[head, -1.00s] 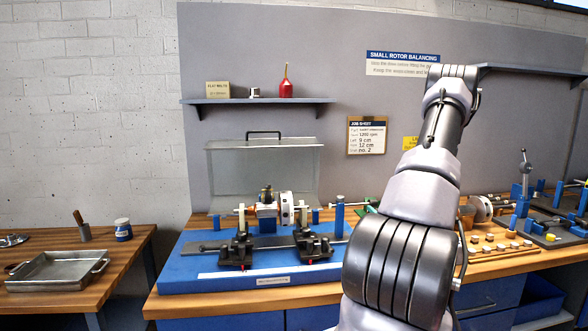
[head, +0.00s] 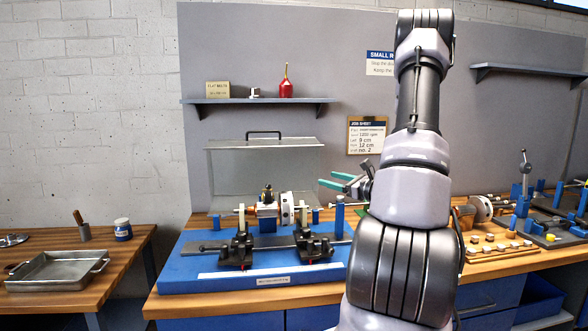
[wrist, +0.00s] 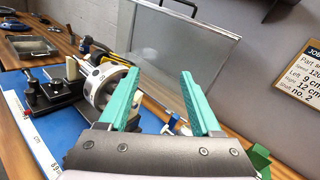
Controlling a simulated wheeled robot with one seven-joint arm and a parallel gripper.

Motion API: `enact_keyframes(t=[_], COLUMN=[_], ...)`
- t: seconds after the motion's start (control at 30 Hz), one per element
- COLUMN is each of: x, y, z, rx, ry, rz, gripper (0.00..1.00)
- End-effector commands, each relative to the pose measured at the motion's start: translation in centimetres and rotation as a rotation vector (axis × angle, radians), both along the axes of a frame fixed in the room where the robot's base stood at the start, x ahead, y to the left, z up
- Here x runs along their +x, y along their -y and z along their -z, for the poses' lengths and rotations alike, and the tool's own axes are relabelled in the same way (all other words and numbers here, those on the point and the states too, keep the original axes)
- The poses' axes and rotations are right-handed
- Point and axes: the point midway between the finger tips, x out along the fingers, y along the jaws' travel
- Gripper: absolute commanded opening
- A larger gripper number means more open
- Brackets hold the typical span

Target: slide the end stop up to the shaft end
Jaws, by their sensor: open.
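The rotor (head: 287,208) sits on its shaft across two black pedestals (head: 236,250) on the blue machine base (head: 185,282). A blue upright post (head: 339,218) to the right of the shaft's right end looks like the end stop; I cannot tell the gap between them. My gripper (head: 328,179) is open and empty, above and just right of this post, with teal fingers pointing left. In the wrist view the rotor (wrist: 108,85) shows left of and behind the gripper (wrist: 159,72). Small blue parts (wrist: 174,124) show between the fingers, partly hidden.
A clear guard with a handle (head: 264,140) stands behind the rotor. A metal tray (head: 57,270) is on the left bench. Several small parts (head: 490,243) lie at right, beyond my arm.

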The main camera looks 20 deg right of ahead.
Motion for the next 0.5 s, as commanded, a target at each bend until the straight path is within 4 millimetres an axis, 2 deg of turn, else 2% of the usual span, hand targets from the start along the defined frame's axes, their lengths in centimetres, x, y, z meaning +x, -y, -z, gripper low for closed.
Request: enact_keyframes(t=[0.5], x=[-1.6], y=[-9.3], z=[-4.3], rx=[-0.188], ry=[-0.008], rz=[-0.316], gripper=[0.65])
